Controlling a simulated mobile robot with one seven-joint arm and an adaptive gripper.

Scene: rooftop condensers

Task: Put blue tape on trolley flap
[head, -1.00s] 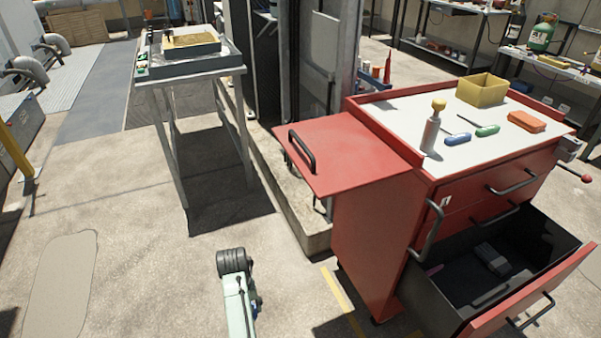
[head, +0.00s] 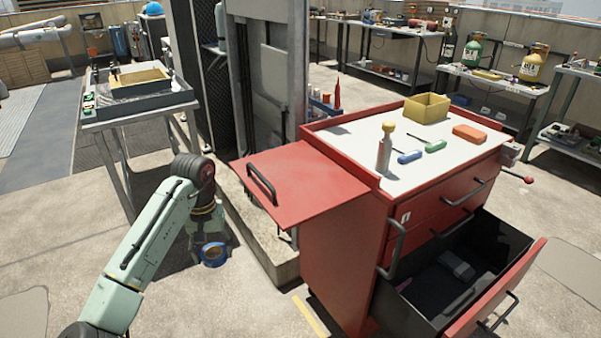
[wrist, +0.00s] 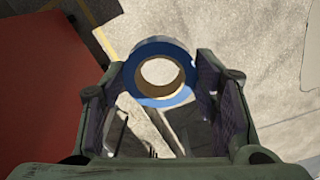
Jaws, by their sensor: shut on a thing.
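The blue tape (head: 213,255) is a blue roll with a tan core. It hangs in the air left of the trolley, below the flap's height in the head view. My gripper (wrist: 160,92) is shut on the blue tape (wrist: 181,97), with a finger at each side of the roll in the wrist view. The trolley flap (head: 310,183) is a flat red side leaf with a black handle near its left edge. It is raised level and its top is bare. The gripper's fingers are mostly hidden in the head view.
The red trolley (head: 335,262) has a lower drawer (head: 440,275) pulled open. A grey table (head: 150,105) stands at the left. The floor in front is clear.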

